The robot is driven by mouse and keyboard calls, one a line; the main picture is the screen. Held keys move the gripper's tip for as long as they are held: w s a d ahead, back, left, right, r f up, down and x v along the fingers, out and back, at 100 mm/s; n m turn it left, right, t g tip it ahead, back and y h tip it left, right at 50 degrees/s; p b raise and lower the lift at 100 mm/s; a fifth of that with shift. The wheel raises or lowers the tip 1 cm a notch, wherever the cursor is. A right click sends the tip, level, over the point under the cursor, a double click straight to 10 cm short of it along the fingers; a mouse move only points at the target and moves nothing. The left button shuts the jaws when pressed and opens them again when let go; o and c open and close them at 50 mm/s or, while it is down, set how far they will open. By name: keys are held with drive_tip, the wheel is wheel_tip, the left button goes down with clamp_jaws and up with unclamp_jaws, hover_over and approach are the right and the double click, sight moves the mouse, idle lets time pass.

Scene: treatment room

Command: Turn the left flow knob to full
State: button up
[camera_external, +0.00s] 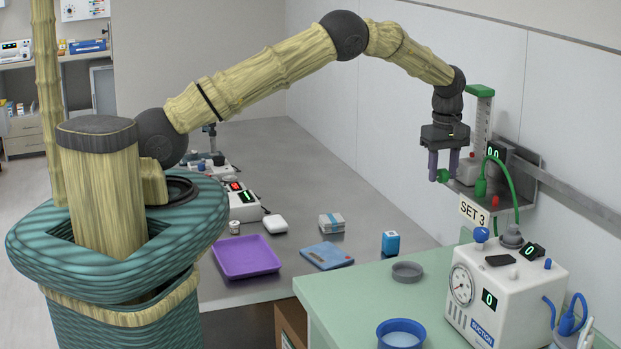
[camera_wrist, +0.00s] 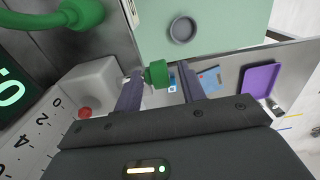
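The green flow knob (camera_wrist: 156,74) sticks out from a light grey block (camera_wrist: 92,85) in the wrist view. In the external view the knob (camera_external: 444,175) is at the left of the wall-mounted flow unit. My gripper (camera_external: 443,175) points down there, fingers apart. In the wrist view the knob lies between the fingertips of my gripper (camera_wrist: 161,80), closer to the left one, with a gap to the right one. Contact with the left finger is unclear. A scale tube (camera_external: 482,125) stands on the unit. A display (camera_external: 494,153) shows green digits that look like zeros.
A green hose (camera_external: 513,185) loops close beside the unit. Below are a white suction machine (camera_external: 503,290), a grey ring dish (camera_external: 407,271) and a blue bowl (camera_external: 401,330). A purple tray (camera_external: 246,257) lies on the grey counter.

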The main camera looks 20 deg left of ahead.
drive_tip(key=shift+f, duration=0.1)
drive_tip(key=c, duration=0.9)
drive_tip(key=shift+o, duration=0.2)
drive_tip(key=shift+g, duration=0.3)
drive_tip(key=g+h, duration=0.2)
drive_tip(key=h, duration=0.1)
drive_tip(key=shift+w+a+f+g, duration=0.2)
drive_tip(key=shift+w+a+g, duration=0.15)
drive_tip(key=shift+g, duration=0.05)
drive_tip(key=g+h, duration=0.1)
drive_tip(key=g+h+b, duration=0.1)
drive_tip(key=h, duration=0.1)
drive_tip(key=shift+w+a+f+g+b, duration=0.2)
drive_tip(key=shift+f+g+b, duration=0.1)
drive_tip(key=g+h+b, duration=0.2)
drive_tip(key=b, duration=0.2)
drive_tip(key=f+g+h+b, duration=0.1)
drive_tip(key=g+h+b, duration=0.1)
drive_tip(key=b, duration=0.2)
drive_tip(key=g+h+b, duration=0.3)
drive_tip(key=b, duration=0.1)
drive_tip(key=shift+w+a+f+b, duration=0.1)
drive_tip(key=shift+a+f+b, duration=0.05)
drive_tip(key=shift+f+b, duration=0.25)
drive_tip(key=shift+r+g, duration=0.1)
drive_tip(key=shift+g, duration=0.2)
